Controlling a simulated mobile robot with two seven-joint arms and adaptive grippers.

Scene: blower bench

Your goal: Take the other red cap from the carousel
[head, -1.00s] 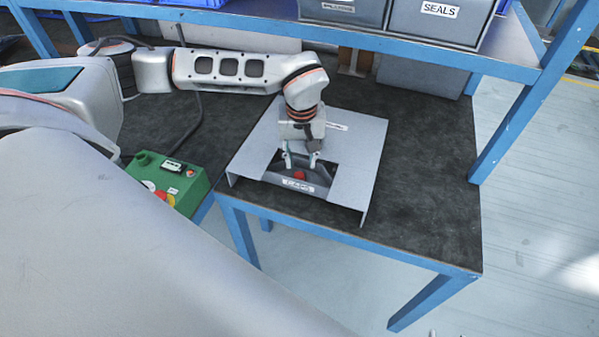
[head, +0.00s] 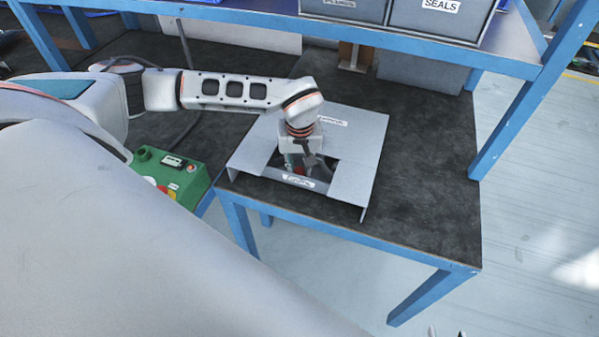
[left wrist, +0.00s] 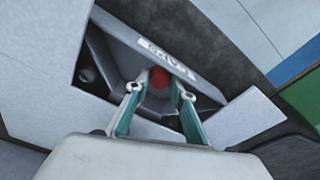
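The carousel (head: 359,176) is a grey box-like cover with a cut-out window and a label plate marked CAPS on its front. A red cap (left wrist: 159,77) sits inside the window, against the labelled wall in the left wrist view. In the head view it is mostly hidden by my gripper. My left gripper (left wrist: 160,91) is open and reaches down into the window, one finger on each side of the cap. I cannot tell whether the fingers touch it. Two small tips at the bottom edge of the head view look like my right gripper (head: 446,333), apart and empty.
A green control box (head: 172,178) with a red button stands left of the carousel. A blue shelf beam (head: 400,46) with grey bins, one marked SEALS (head: 440,18), runs above the back. The dark bench top (head: 430,190) is clear to the right.

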